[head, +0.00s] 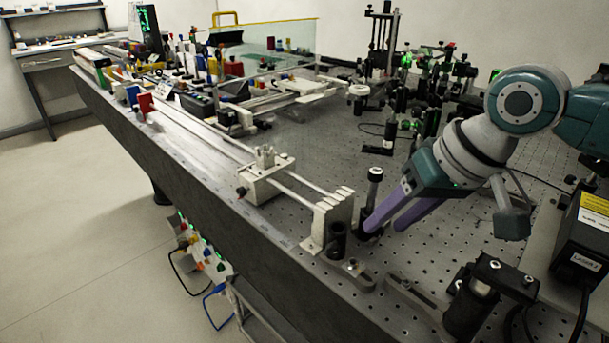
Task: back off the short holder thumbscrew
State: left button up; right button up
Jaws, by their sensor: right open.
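My right gripper (386,227) reaches in from the right with its two purple fingers pointing down and left, apart and with nothing seen between them. A short black holder (337,241) stands left of the fingertips, in front of the rail's end plate. I cannot tell which of these is the short holder, and I cannot make out its thumbscrew. Whether the near finger touches the post holder is unclear. My left gripper is out of view.
A twin-rod rail with a carriage (265,176) runs along the bench's left edge to an end plate (327,218). A clamp with a dark cylinder (470,303) is at the front. A black laser box (583,245) stands right. Perforated bench top lies bare behind the post.

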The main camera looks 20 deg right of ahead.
jog(key=shift+w+a+f, duration=0.1)
jog(key=shift+w+f, duration=0.15)
jog(key=shift+f, duration=0.25)
jog(key=shift+c, duration=0.3)
grip_shut()
